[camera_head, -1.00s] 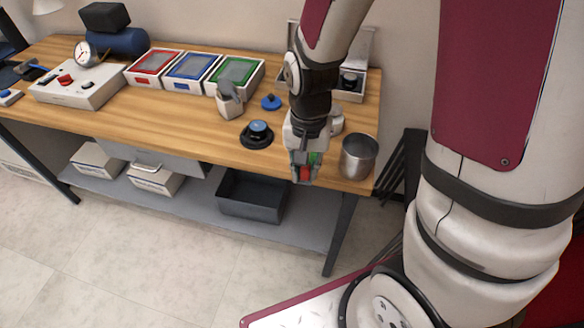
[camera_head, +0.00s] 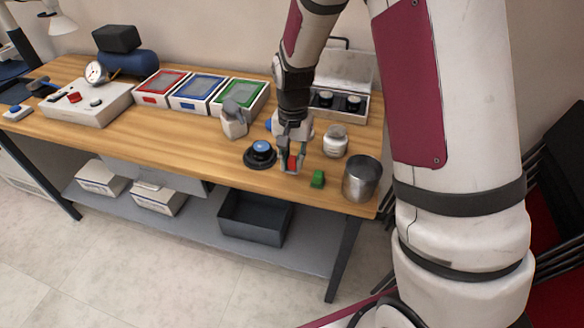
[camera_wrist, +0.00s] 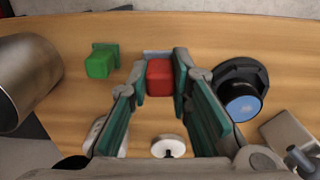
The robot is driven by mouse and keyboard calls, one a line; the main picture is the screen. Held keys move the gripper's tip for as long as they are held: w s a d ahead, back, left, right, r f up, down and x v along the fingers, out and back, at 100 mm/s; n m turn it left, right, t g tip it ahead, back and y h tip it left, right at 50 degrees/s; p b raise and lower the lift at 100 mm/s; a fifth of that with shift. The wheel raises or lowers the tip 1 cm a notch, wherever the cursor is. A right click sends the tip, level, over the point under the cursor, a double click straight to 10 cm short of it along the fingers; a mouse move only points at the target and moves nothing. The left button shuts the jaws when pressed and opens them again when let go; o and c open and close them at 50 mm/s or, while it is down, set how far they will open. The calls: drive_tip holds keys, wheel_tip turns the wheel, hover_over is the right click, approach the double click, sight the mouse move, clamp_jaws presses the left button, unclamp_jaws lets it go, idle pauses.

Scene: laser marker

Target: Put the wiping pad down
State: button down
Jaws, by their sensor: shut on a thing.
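A small red block (camera_head: 293,163), which I take to be the wiping pad, is between the fingertips of my gripper (camera_head: 291,160). In the wrist view the red block (camera_wrist: 159,78) shows between the green-lined fingers, with a pale grey edge behind it. My gripper points down and is shut on it, over the front part of the wooden bench (camera_head: 190,148). Whether the block touches the bench top is hard to tell. A small green block (camera_head: 317,179) lies on the bench to the right of my gripper; it also shows in the wrist view (camera_wrist: 100,62).
A metal cup (camera_head: 362,178) stands right of the green block, near the bench's corner. A black round base with a blue top (camera_head: 261,150) is close left of my gripper. A white jar (camera_head: 335,141) and an open case (camera_head: 340,103) are behind. Bare wood lies front left.

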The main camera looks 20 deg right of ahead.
sight(292, 169)
drive_tip(key=shift+w, duration=0.2)
drive_tip(key=shift+f, duration=1.75)
drive_tip(key=shift+f, duration=0.15)
drive_tip(key=c, duration=1.5)
unclamp_jaws()
drive_tip(key=shift+o, duration=0.2)
